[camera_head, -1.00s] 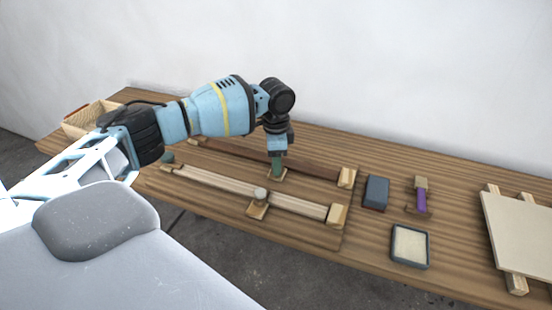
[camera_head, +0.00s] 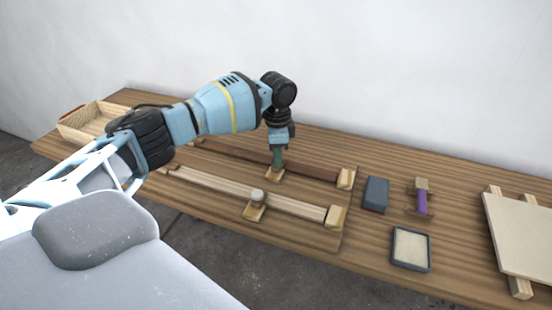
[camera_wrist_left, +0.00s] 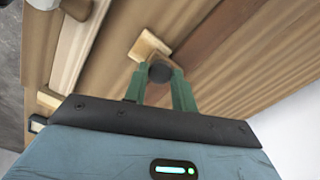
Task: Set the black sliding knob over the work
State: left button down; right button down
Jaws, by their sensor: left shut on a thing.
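The black sliding knob (camera_wrist_left: 160,72) is a dark round cap on a small pale wooden block (camera_wrist_left: 149,45), seen in the left wrist view. That block (camera_head: 274,175) sits at the dark brown rail (camera_head: 313,168) in the head view, around the middle of its length. My left gripper (camera_head: 277,160) points down over it. Its green fingers (camera_wrist_left: 159,84) are shut on the black knob, one on each side. The knob is mostly hidden by the fingers in the head view. A second slider with a pale knob (camera_head: 257,195) sits on the light rail (camera_head: 294,204) in front.
Right of the rails lie a dark blue block (camera_head: 376,194), a purple-handled tool (camera_head: 421,203) and a dark-rimmed tray (camera_head: 427,252). A pale board (camera_head: 522,232) on wooden strips is at the far right. A wooden box (camera_head: 66,131) stands at the left end.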

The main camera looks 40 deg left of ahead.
pick_arm(q)
jog(key=c, duration=1.1)
grip_release()
jog(key=shift+c, duration=0.2)
jog(key=shift+r, duration=3.95)
jog(key=shift+f, duration=0.1)
